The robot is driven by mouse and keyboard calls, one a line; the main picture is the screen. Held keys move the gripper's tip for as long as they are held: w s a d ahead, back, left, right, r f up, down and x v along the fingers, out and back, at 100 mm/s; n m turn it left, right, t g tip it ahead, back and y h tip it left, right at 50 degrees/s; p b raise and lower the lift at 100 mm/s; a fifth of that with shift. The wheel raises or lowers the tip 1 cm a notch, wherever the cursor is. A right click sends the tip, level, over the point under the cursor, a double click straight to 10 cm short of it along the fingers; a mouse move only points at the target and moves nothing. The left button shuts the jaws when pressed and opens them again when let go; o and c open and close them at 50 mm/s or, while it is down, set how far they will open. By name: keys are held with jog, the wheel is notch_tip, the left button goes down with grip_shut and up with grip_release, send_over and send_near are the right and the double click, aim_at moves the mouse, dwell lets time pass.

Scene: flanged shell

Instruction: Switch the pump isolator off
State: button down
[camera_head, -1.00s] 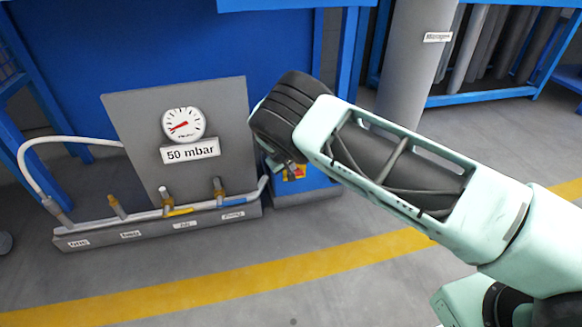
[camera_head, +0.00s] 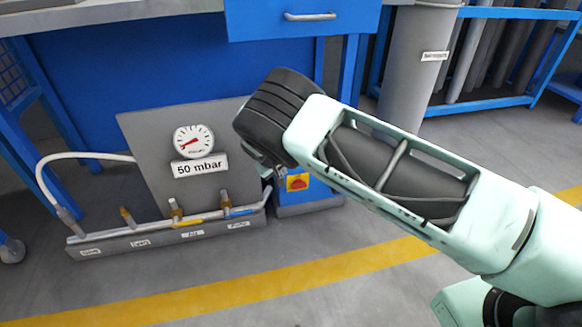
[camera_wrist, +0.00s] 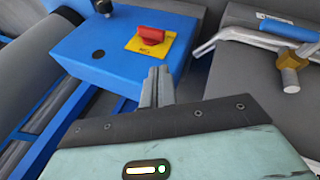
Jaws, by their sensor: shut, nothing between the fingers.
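The pump isolator is a red rotary knob (camera_wrist: 151,35) on a yellow plate (camera_wrist: 160,45), fixed on top of a blue box in the wrist view. In the head view the isolator (camera_head: 298,183) shows just below my wrist, beside the grey gauge panel. My gripper (camera_wrist: 158,72) is shut and empty. Its fingertips appear just below the yellow plate in the wrist view, and I see no grip on the knob. Whether the fingertips touch the box cannot be told. In the head view the fingers are mostly hidden behind my wrist.
A grey panel (camera_head: 150,150) carries a gauge (camera_head: 193,141) above a "50 mbar" label. Pipes with several valves run along its base (camera_head: 165,238). A blue bench (camera_head: 300,20) stands behind. A grey cylinder (camera_head: 415,75) stands right. The floor in front is clear.

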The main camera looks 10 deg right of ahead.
jog(key=shift+s+a+r+p, duration=0.15)
jog(key=shift+s+a+r, duration=0.1)
jog(key=shift+a, duration=0.25)
jog(key=shift+s+a+r+p, duration=0.1)
jog(key=shift+s+a+r, duration=0.15)
jog(key=shift+a, duration=0.25)
jog(key=shift+s+a+r+p, duration=0.2)
jog(key=shift+a+r, duration=0.1)
jog(key=shift+a, duration=0.2)
jog(key=s+a+r+g+y, duration=0.2)
jog(key=s+r+y, duration=0.1)
jog(key=s+r, duration=0.95)
jog(key=s+a+r+g+y, duration=0.2)
jog(key=s+r+g, duration=0.1)
jog(key=s+r, duration=0.9)
jog(key=s+d+r+n, duration=0.2)
jog(key=s+d+r, duration=0.1)
jog(key=s, duration=0.7)
jog(key=s+d+r+n, duration=0.2)
jog(key=s+d, duration=0.1)
jog(key=s, duration=0.8)
notch_tip(320, 180, up, 38)
jog(key=p, duration=3.8)
jog(key=shift+w+p, duration=0.3)
jog(key=shift+w, duration=0.1)
